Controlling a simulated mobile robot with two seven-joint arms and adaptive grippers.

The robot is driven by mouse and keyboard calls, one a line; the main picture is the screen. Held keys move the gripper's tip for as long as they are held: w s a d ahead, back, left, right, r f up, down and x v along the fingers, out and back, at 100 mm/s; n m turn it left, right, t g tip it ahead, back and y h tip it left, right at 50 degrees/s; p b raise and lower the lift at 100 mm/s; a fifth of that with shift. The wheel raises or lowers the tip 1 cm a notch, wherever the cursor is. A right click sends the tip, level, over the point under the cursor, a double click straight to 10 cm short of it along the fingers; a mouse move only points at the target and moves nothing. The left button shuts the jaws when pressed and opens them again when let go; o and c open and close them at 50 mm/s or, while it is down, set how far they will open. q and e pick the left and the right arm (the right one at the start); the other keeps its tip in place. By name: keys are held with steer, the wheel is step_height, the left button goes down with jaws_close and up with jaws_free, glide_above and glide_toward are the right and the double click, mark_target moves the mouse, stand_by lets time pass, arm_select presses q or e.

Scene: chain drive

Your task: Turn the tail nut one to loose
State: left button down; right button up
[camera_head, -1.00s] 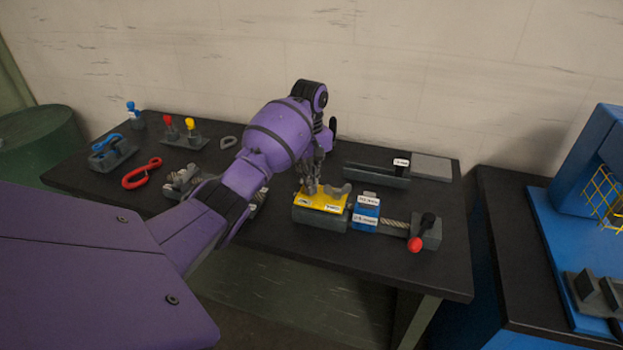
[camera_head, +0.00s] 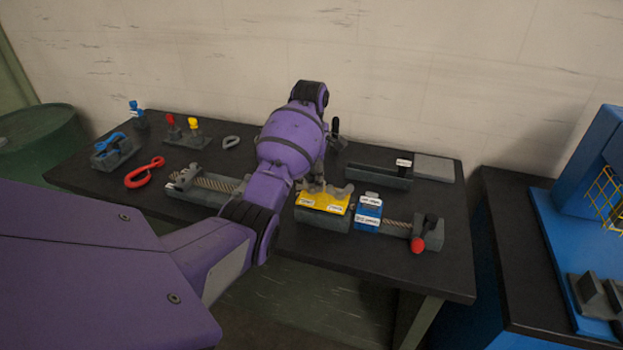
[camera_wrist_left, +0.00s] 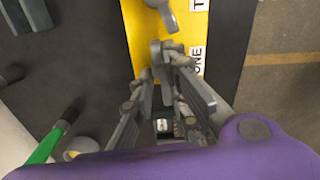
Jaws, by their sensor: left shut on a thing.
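The yellow-topped block (camera_head: 310,199) stands on the dark table, with two white labels along its front edge. Tail nut one (camera_wrist_left: 156,56) is a grey wing-shaped nut on the yellow top, beside a label reading ONE. My left gripper (camera_wrist_left: 160,82) is shut on it from above; its fingers and wrist hide part of the nut. In the head view the left gripper (camera_head: 314,186) is largely covered by my forearm. A second grey nut (camera_head: 345,191) sits right of it on the same block, clear of the fingers. My right gripper is not in view.
A long grey tray (camera_head: 377,177) lies behind.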

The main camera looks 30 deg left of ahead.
arm_select(q)
steer(key=shift+s+f+n, duration=0.35)
steer(key=shift+n, duration=0.55)
steer(key=shift+f, duration=0.15)
steer(key=c, duration=1.9)
jaws_free()
steer(key=shift+o, duration=0.2)
steer(key=shift+s, duration=0.1)
steer(key=shift+r, duration=0.2)
steer(key=shift+r, duration=0.2)
